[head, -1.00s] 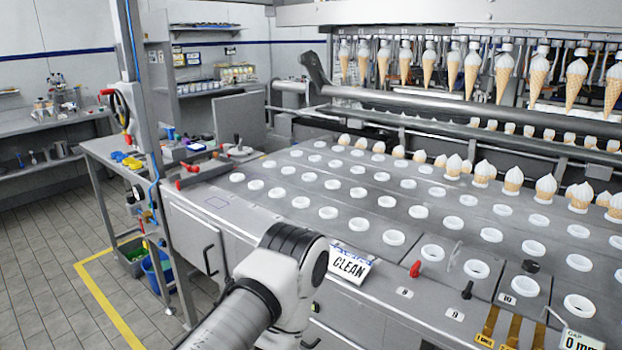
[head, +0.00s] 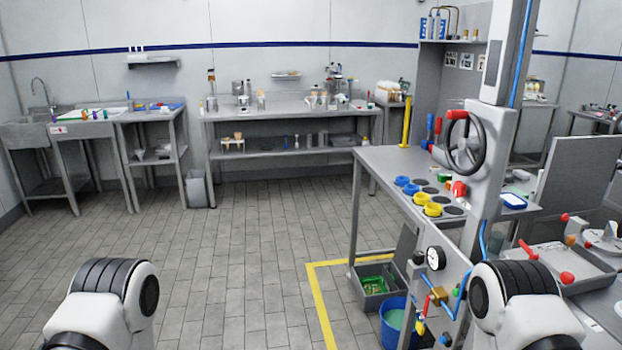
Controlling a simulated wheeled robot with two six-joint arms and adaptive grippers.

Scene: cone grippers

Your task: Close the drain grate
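A grey floor drain box (head: 368,302) lies low at the right of centre, inside the corner of the yellow floor line. Something green (head: 375,284) shows inside it. A grey panel (head: 406,244) stands tilted up at its right side and looks like the open grate; its slats are too small to make out. The panel is partly hidden by the machine's post. Neither gripper is in view. Only white and black links of my two arms show at the bottom left and bottom right, well apart from the drain.
A blue bucket (head: 394,322) stands just in front of the drain. A pressure gauge (head: 436,258) and valves are on the post to its right. A steel side table (head: 385,165) stands above the drain. The tiled floor (head: 230,250) to the left is clear.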

